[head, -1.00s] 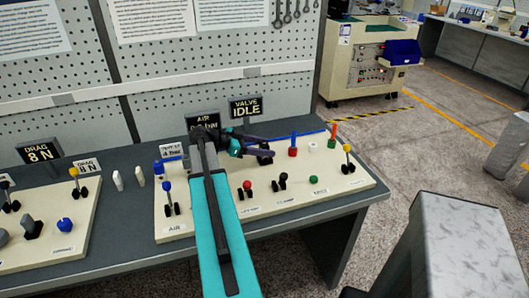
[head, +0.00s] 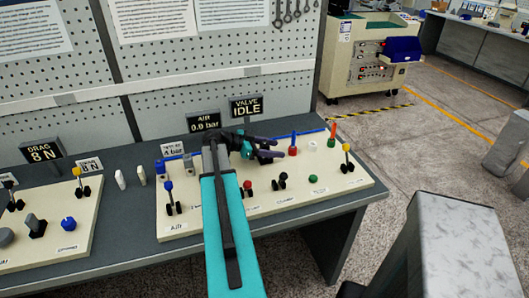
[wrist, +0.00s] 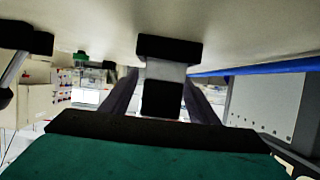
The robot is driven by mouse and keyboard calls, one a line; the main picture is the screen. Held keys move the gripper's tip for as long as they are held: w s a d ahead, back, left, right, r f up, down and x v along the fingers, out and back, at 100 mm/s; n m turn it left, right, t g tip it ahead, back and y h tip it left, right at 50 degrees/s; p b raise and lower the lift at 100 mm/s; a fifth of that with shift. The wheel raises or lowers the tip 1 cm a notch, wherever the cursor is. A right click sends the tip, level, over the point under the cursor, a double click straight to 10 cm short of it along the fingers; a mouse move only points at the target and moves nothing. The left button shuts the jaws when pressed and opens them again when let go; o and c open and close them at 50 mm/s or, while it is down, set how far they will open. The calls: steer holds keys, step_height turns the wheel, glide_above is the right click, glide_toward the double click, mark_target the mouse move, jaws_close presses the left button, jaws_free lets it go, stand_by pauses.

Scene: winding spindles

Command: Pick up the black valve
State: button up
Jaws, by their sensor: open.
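My gripper (head: 277,149) is open over the back middle of the cream panel in the head view, its two dark fingers pointing right. In the wrist view, a part with a black base, grey middle and black end, which looks like the black valve (wrist: 162,98), sits between my open fingers (wrist: 161,82). It is joined to the panel surface at the top of that picture. I cannot tell whether either finger touches it. In the head view my gripper hides the valve.
The cream panel (head: 330,190) carries several controls: a red post (head: 293,150), a yellow-knobbed lever (head: 346,148), a green knob (head: 313,179) and a blue-knobbed lever (head: 167,186). A VALVE IDLE sign (head: 246,106) stands behind. A blue strip (wrist: 250,68) runs nearby.

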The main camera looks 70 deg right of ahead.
steer(key=c, duration=1.2)
steer(key=shift+r, duration=0.1)
steer(key=shift+r+b, duration=1.35)
steer(key=shift+r, duration=3.55)
